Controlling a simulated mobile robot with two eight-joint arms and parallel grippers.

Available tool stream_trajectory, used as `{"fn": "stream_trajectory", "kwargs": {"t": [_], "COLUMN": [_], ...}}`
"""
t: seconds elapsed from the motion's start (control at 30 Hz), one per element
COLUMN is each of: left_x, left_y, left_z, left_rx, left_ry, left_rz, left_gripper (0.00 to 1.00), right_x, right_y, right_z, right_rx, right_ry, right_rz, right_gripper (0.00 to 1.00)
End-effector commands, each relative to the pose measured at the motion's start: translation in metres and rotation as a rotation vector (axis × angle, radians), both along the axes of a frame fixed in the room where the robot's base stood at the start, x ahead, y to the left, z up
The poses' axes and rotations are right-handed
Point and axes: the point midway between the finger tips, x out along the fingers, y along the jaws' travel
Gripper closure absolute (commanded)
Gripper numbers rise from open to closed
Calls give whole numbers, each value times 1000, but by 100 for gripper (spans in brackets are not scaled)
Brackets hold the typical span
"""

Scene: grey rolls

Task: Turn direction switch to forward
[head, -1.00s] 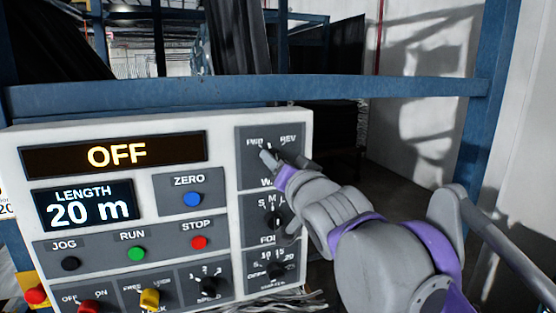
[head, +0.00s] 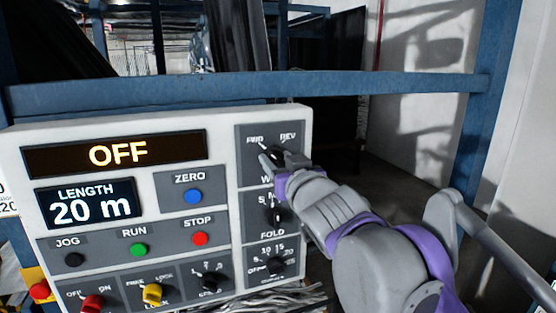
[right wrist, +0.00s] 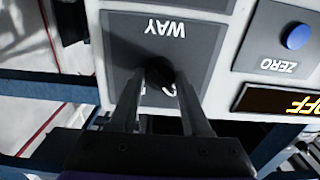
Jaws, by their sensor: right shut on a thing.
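The direction switch (head: 277,153) is a black knob on the top right plate of the control panel, below the FWD and REV labels. My right gripper (head: 271,160) reaches it from the lower right, with its fingers on the knob. In the right wrist view the knob (right wrist: 160,71) sits between the two finger tips, over the upside-down WAY label. The fingers partly cover the knob, and I cannot tell clearly which way its pointer faces. My left gripper is out of view.
The panel display (head: 115,154) reads OFF, and the length display (head: 88,205) reads 20 m. Below the switch are two more black knobs, including the fold knob (head: 272,214). A blue beam (head: 230,91) crosses behind the panel.

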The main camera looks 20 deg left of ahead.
Motion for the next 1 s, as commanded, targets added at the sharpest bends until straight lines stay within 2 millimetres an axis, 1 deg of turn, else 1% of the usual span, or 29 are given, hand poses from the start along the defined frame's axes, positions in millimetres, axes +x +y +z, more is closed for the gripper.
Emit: {"fn": "stream_trajectory", "kwargs": {"t": [0.37,0.4,0.53,0.57,0.87,1.0], "left_x": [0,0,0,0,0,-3], "left_y": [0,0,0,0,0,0], "left_z": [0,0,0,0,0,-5], "left_rx": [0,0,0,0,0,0], "left_ry": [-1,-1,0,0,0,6], "left_rz": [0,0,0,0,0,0], "left_gripper": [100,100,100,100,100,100], "right_x": [0,0,0,0,-1,-13], "right_y": [0,0,0,0,-1,-9], "right_z": [1,1,1,1,0,-1], "right_rx": [-3,-3,-3,-3,-3,-2], "right_ry": [-6,-6,-4,-4,-3,0], "right_rz": [1,1,1,1,0,0], "right_gripper": [100,49,26,22,22,22]}}
